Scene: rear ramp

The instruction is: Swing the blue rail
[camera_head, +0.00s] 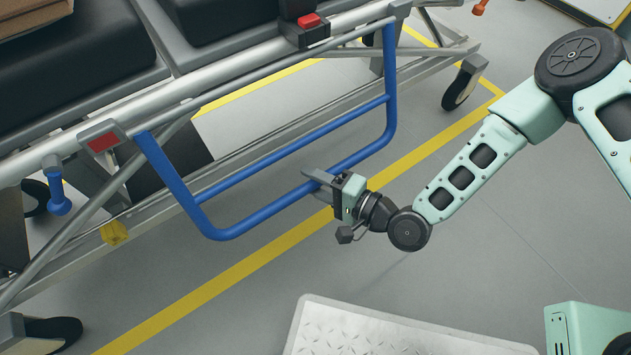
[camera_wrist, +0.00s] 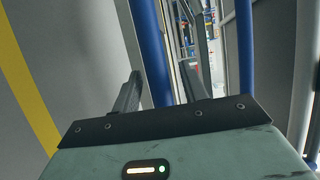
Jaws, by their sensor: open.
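The blue rail (camera_head: 262,214) is a U-shaped tube frame with a second bar across it. It hangs down from the side of the stretcher (camera_head: 215,77). My gripper (camera_head: 314,183) is at the lower bar, toward its right half, with its fingers reaching over the bar. In the wrist view the blue bar (camera_wrist: 151,52) runs between the two open fingers (camera_wrist: 160,92). The fingers are apart, and I cannot tell whether either one touches the bar. The second blue bar (camera_wrist: 244,45) shows farther right in the wrist view.
A red latch (camera_head: 308,21) sits on the stretcher's side tube, and another red piece (camera_head: 103,142) is near the rail's left end. Stretcher wheels (camera_head: 461,88) stand on the floor. A metal tread plate (camera_head: 390,335) lies at the front. Grey floor with yellow lines is clear between.

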